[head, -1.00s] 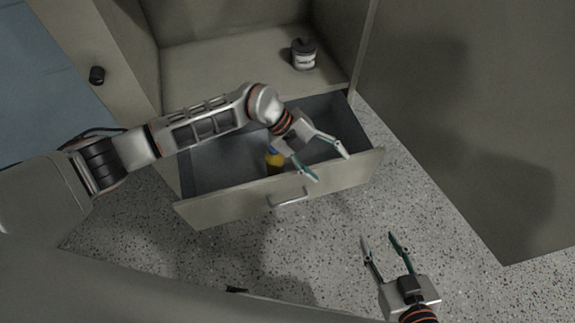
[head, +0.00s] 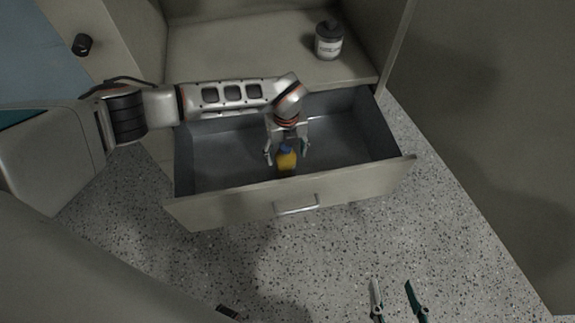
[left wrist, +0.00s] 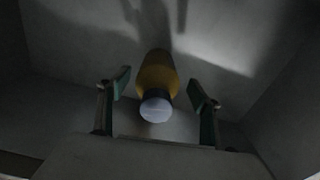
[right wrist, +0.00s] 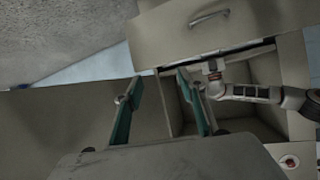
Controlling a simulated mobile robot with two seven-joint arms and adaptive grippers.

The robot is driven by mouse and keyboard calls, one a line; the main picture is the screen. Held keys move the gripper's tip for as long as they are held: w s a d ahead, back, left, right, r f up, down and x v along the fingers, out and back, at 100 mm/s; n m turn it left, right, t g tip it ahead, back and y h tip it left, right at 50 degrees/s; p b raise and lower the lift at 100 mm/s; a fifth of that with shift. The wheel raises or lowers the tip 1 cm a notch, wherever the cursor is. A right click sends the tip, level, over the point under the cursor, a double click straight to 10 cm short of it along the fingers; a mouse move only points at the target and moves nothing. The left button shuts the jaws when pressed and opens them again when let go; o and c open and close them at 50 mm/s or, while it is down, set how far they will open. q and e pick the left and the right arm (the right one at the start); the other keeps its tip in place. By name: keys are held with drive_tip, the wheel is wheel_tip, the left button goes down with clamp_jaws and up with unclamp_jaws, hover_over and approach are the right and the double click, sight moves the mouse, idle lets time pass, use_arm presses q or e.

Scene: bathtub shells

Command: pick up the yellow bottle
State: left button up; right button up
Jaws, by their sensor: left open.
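The yellow bottle (head: 287,161) with a blue cap stands inside the open drawer, near its front wall. In the left wrist view the bottle (left wrist: 157,78) shows between the two fingers, its cap facing the camera. My left gripper (head: 287,152) is open and reaches down into the drawer (head: 350,150), with one finger on each side of the bottle. A gap shows between the bottle and each finger in the left wrist view (left wrist: 160,95). My right gripper (head: 396,290) is open and empty, in front of the drawer, low in the head view.
A dark bottle with a white label (head: 328,40) stands on the cabinet shelf (head: 230,50) above the drawer. The drawer front has a metal handle (head: 297,206). A tall panel (head: 480,130) stands on the right. Speckled floor (head: 350,245) is clear in front.

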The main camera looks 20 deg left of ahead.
use_arm(q)
drive_tip(key=f+b, duration=0.1)
drive_tip(key=f, duration=0.1)
drive_tip(key=s+f, duration=0.1)
drive_tip(key=f, duration=0.1)
drive_tip(key=shift+f+b, duration=0.3)
drive_tip(key=shift+b, duration=0.1)
drive_tip(key=shift+w+f, duration=0.1)
drive_tip(key=shift+f, duration=0.1)
drive_tip(key=shift+w+r, duration=0.2)
drive_tip(key=shift+r, duration=0.1)
drive_tip(key=c, duration=1.5)
use_arm(e)
drive_tip(key=shift+s+a+m+y, duration=0.15)
drive_tip(key=shift+a+m+y, duration=0.15)
drive_tip(key=shift+a+m, duration=0.7)
drive_tip(key=shift+a, duration=0.2)
